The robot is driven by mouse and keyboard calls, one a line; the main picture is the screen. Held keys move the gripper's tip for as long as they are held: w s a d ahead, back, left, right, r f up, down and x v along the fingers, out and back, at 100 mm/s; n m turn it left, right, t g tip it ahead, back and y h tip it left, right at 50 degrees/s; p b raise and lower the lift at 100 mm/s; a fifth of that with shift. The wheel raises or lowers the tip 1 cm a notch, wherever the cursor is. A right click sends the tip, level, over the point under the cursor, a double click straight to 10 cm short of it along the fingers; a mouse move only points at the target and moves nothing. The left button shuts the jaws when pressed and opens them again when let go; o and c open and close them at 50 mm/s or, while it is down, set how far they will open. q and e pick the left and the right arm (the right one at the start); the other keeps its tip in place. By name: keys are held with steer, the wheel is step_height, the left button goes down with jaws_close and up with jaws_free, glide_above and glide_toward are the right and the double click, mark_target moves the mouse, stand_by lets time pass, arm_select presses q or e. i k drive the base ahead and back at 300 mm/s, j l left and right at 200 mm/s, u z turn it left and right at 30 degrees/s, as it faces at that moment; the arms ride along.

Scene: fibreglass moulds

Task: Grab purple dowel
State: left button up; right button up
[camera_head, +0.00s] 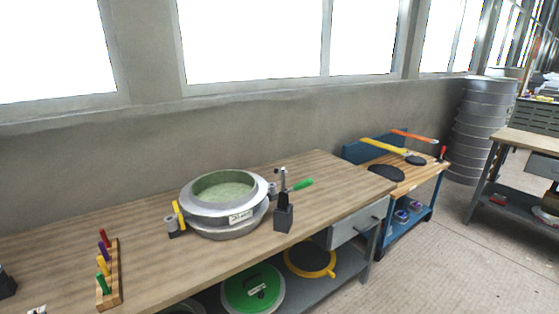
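The purple dowel (104,251) stands upright in a wooden rack (116,270) near the left end of the long workbench. In the same rack, a red dowel (104,238) stands behind it. A yellow dowel (102,265) and a green dowel (103,284) stand in front of it. No gripper can be made out in the head view, and nothing touches the purple dowel.
A round metal mould (226,230) sits mid-bench (150,215), with a green-handled clamp (284,215) at its right. A dark object (6,284) is cut off at the left edge. Lids lie on the shelf below.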

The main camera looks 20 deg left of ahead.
mark_target(100, 245)
steer(key=j+u, duration=0.45)
steer(key=i+j+u, duration=0.1)
steer(key=j+u, duration=0.3)
steer(key=j, duration=0.25)
steer(key=i+j+u, duration=0.2)
steer(key=j+u, duration=0.25)
steer(key=j, duration=0.15)
